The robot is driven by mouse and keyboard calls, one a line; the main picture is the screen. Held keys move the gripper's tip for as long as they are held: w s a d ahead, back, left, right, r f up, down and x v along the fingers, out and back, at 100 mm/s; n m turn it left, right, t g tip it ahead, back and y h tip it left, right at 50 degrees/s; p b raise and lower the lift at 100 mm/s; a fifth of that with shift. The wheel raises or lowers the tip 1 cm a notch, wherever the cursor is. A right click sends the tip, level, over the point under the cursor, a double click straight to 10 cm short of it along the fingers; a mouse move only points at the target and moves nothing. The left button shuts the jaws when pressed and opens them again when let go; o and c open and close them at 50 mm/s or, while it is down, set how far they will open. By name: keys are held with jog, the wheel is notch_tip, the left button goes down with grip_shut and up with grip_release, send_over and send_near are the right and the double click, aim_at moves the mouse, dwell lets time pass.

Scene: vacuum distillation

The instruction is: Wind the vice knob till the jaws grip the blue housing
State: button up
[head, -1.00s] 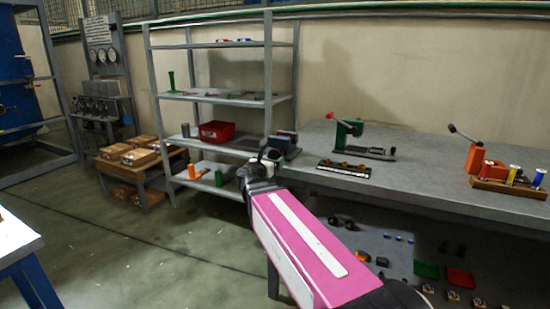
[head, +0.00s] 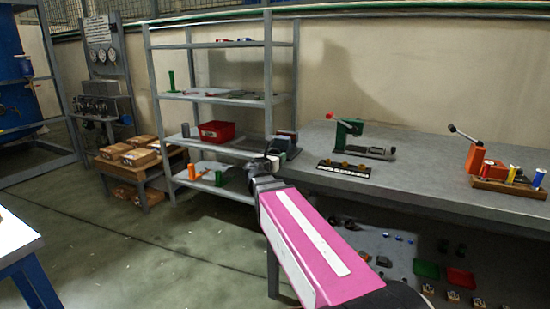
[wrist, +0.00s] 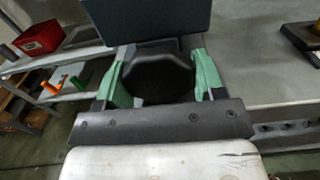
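The vice is a dark blue-grey block (head: 287,141) at the left end of the bench. In the wrist view its body (wrist: 160,18) fills the top middle. The vice knob (wrist: 162,76), black and many-sided, faces the wrist camera below that body. My gripper (wrist: 162,80) has its two green fingers on either side of the knob, close against its edges with no clear gap. In the head view my gripper (head: 264,165) is small and dark at the vice's near left side. I cannot make out the blue housing or the jaw gap; the vice body hides that area in the wrist view.
The grey bench (head: 415,185) runs to the right, with a green press (head: 350,138) and an orange lever device (head: 484,165) on it. A shelf rack with a red bin (head: 216,131) stands left of the vice. Open floor lies in front of the rack.

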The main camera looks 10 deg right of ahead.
jog(key=shift+m, duration=0.8)
jog(key=o, duration=0.9)
jog(key=shift+o, duration=0.2)
jog(key=v, duration=1)
jog(key=shift+s+a, duration=0.25)
jog(key=shift+s, duration=0.05)
jog(key=shift+c, duration=0.2)
